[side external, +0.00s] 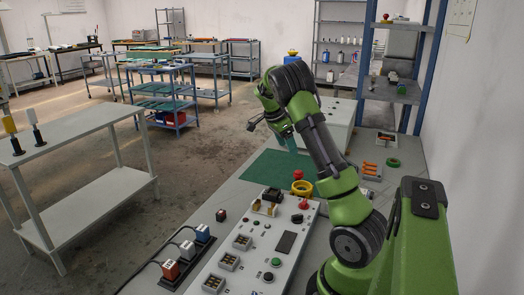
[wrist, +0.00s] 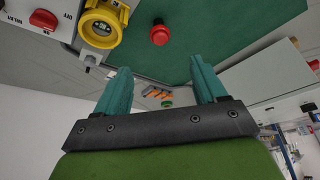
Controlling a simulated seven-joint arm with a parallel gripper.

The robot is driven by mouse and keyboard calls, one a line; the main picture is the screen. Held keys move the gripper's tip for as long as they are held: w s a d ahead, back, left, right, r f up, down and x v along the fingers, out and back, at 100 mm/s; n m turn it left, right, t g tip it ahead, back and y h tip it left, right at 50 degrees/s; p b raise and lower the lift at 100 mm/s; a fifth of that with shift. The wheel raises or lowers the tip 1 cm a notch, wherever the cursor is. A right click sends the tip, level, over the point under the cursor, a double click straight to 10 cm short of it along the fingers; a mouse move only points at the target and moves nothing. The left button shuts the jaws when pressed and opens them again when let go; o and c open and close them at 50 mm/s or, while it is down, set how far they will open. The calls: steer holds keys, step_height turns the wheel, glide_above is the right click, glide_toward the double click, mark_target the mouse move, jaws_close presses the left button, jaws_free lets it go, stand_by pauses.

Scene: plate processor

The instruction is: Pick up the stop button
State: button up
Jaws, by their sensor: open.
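The stop button is most likely the loose red round button (wrist: 160,35) on the green mat in the wrist view. In the side view a red button (side external: 298,174) shows just behind a yellow ring (side external: 301,188), near the mat's front edge. My gripper (wrist: 160,66) is open, with its teal fingers apart and nothing between them. In the wrist view the button lies beyond the fingertips, clear of both. In the side view my gripper (side external: 289,147) hangs over the far part of the mat, apart from the button and partly hidden by my arm.
The grey control panel (side external: 228,268) carries switches, a red knob (side external: 303,204) and the yellow ring, close to the button. The green mat (side external: 262,170) is otherwise mostly clear. Orange-handled tools (side external: 370,168) and a green roll (side external: 393,162) lie at the right.

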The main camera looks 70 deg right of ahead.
mark_target(299, 171)
steer(key=x, duration=1)
steer(key=shift+f, duration=0.25)
steer(key=shift+s+d+x, duration=0.1)
steer(key=shift+x, duration=1.25)
steer(key=shift+s+d+x, duration=0.1)
steer(key=shift+s+x, duration=0.05)
steer(key=shift+x, duration=1.25)
steer(key=shift+r, duration=0.2)
steer(key=shift+c, duration=0.3)
steer(key=c, duration=1)
